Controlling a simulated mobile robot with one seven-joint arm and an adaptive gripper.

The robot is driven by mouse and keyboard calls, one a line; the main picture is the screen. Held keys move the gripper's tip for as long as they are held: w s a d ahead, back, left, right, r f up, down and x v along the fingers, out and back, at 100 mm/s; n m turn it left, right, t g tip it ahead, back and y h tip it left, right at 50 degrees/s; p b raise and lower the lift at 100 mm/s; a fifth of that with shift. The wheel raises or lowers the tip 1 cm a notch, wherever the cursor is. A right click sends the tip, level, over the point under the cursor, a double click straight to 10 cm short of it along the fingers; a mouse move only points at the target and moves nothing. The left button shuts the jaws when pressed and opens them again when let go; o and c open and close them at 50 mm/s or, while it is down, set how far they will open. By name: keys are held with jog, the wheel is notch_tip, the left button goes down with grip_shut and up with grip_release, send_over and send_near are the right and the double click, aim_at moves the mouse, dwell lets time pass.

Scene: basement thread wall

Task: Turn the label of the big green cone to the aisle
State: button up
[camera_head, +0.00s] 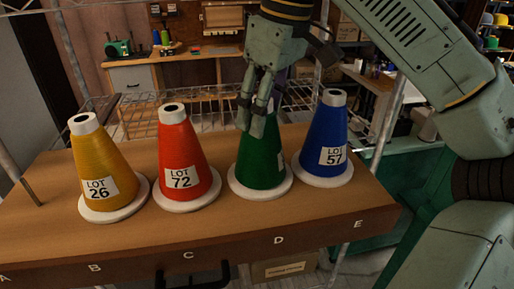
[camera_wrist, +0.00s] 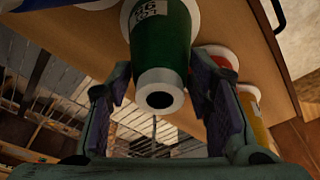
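The big green cone (camera_head: 258,165) stands upright on a white round base at mark D, between the red and blue cones. In the wrist view my open fingers (camera_wrist: 165,98) are either side of the cone's top, with gaps visible.
A blue cone (camera_head: 325,135), labelled LOT 57, stands close on the right. A red cone (camera_head: 183,150), LOT 72, and a yellow cone (camera_head: 96,160), LOT 26, stand left on the wooden shelf (camera_head: 130,238). A wire rack (camera_head: 205,118) lies behind. The shelf's front strip is clear.

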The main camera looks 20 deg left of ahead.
jog(key=c, duration=0.7)
jog(key=shift+o, duration=0.2)
jog(key=shift+r+p, duration=0.25)
jog(key=shift+p, duration=0.4)
jog(key=m+t+h, duration=0.1)
jog(key=m, duration=0.6)
jog(key=m+t+h, duration=0.1)
jog(key=m, duration=0.6)
jog(key=shift+f, duration=0.25)
jog(key=o, duration=1.2)
jog(key=shift+c, duration=0.2)
